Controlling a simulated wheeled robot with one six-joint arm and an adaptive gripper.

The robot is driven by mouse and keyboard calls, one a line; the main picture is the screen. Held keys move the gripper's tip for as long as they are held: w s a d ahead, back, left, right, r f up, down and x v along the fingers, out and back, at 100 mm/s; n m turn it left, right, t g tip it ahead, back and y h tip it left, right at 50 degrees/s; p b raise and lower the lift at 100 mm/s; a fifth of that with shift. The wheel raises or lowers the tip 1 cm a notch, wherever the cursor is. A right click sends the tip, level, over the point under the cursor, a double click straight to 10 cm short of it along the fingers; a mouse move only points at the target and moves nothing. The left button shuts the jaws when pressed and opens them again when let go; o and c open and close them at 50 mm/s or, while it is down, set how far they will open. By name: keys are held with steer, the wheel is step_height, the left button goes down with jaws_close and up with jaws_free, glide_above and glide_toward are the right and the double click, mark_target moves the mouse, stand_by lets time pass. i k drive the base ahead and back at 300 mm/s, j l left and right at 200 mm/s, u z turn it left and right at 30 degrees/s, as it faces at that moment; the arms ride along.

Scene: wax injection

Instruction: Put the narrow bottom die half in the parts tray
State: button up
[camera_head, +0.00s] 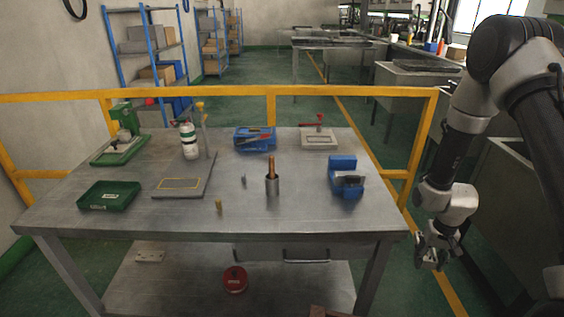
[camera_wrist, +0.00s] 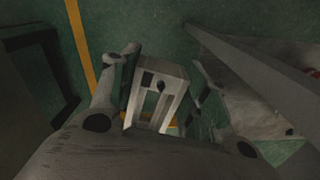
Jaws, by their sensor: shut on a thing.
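My gripper (camera_head: 432,260) hangs beside the right end of the table, off its edge and over the floor. A shallow green tray (camera_head: 123,203) with a white label stands at the table's front left and looks empty. Whether it is the parts tray, I cannot tell from its label.
A yellow rail (camera_head: 230,94) runs behind.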

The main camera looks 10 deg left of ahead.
mark_target(110, 196)
steer(key=k+j+u, duration=0.1)
steer(key=k+j, duration=0.4)
steer(key=k+j+u, duration=0.2)
steer(key=j, duration=0.55)
steer(key=j+u, duration=0.15)
steer(key=j, duration=0.65)
